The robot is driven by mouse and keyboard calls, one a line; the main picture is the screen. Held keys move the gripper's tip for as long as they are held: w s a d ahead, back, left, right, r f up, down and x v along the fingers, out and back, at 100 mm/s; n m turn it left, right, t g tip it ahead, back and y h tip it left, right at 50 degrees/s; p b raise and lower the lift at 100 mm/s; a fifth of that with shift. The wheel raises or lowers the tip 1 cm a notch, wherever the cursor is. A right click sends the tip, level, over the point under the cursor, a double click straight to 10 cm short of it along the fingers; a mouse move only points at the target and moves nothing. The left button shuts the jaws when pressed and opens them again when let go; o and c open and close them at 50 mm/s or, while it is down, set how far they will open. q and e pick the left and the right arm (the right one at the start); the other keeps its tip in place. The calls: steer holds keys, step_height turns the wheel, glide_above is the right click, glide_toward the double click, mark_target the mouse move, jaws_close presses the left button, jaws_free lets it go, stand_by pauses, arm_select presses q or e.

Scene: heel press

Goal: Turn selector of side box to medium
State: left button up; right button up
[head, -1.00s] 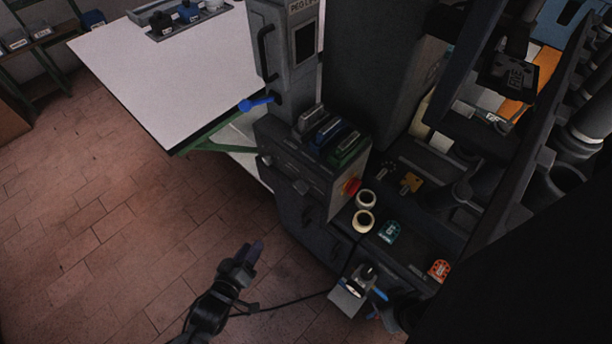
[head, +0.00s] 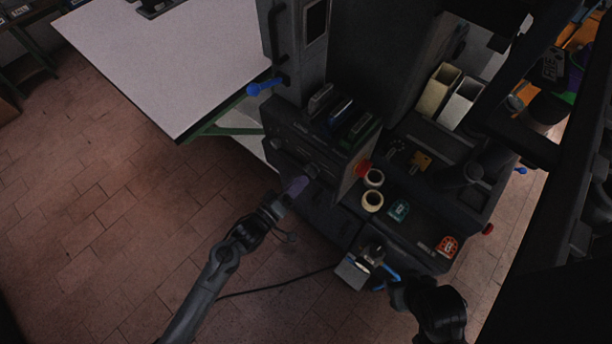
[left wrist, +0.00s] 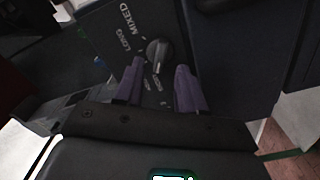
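The side box (head: 318,150) is a dark box with knobs on its front face, near the middle of the head view. In the left wrist view its selector knob (left wrist: 158,50) is dark and round, with pale labels around it. "MIXED" and "LONG" can be read; the other labels are too small to read. I cannot tell which label the knob points to. My left gripper (head: 298,185) is just in front of this face. Its two purple fingers are apart (left wrist: 158,88), with the knob beyond and between them, apparently untouched. My right gripper (head: 388,280) has blue parts; its opening is unclear.
A red button (head: 363,168) sits at the box's right edge. Two cream rings (head: 372,200) and a green tag (head: 399,210) lie on the dark bench beside it. A small grey device (head: 358,268) is by my right gripper.

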mark_target(308, 173)
arm_select(q)
steer(key=shift+b+x, duration=0.35)
steer(key=shift+x, duration=1.6)
jaws_close()
